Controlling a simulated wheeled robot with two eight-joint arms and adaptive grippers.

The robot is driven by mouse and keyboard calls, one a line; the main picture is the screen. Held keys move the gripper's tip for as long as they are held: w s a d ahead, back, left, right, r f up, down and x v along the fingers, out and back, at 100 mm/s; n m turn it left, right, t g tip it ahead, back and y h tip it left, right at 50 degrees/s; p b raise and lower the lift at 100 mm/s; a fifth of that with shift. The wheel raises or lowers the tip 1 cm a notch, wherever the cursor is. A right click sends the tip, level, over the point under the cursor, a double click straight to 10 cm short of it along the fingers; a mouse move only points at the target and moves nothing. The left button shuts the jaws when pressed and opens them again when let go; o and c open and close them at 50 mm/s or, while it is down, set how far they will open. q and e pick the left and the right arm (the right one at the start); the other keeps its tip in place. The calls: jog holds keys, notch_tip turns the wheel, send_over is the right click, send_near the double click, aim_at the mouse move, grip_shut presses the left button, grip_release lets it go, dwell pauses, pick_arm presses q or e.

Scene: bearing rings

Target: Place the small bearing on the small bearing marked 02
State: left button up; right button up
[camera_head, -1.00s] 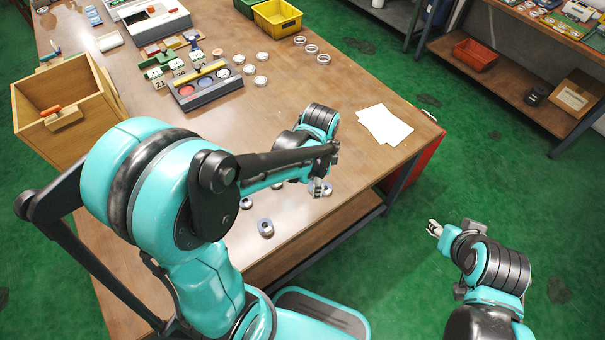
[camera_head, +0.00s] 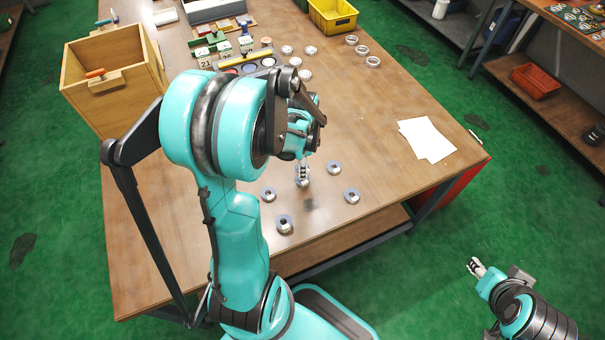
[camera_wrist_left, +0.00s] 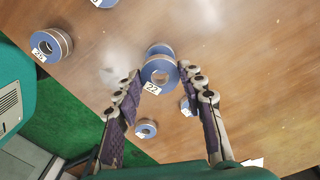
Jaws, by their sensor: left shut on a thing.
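My left gripper (camera_head: 303,178) is shut on a small blue-grey bearing ring (camera_wrist_left: 160,71), tagged what looks like 22, between its fingertips in the left wrist view. Another ring (camera_wrist_left: 158,49) shows just behind it, partly hidden; I cannot tell whether they touch. Around them on the table in the head view lie small bearings at the left (camera_head: 268,194), front (camera_head: 284,223), right (camera_head: 351,195) and back right (camera_head: 333,167). A tagged bearing (camera_wrist_left: 51,45) lies upper left in the wrist view. I cannot read a 02 mark. My right gripper (camera_head: 476,267) looks open and empty, beyond the table.
White papers (camera_head: 427,139) lie at the table's right. Several pale rings (camera_head: 372,61) lie farther back, near a yellow bin (camera_head: 333,17). A wooden box (camera_head: 110,75) stands at the left. The table (camera_head: 395,100) is clear between the papers and rings.

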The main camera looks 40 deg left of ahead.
pick_arm(q)
notch_tip(320, 180, down, 4)
jog(key=shift+f+b, duration=0.1)
jog(key=shift+b, duration=0.8)
jog(key=o, duration=1.2)
jog(key=shift+o, duration=0.2)
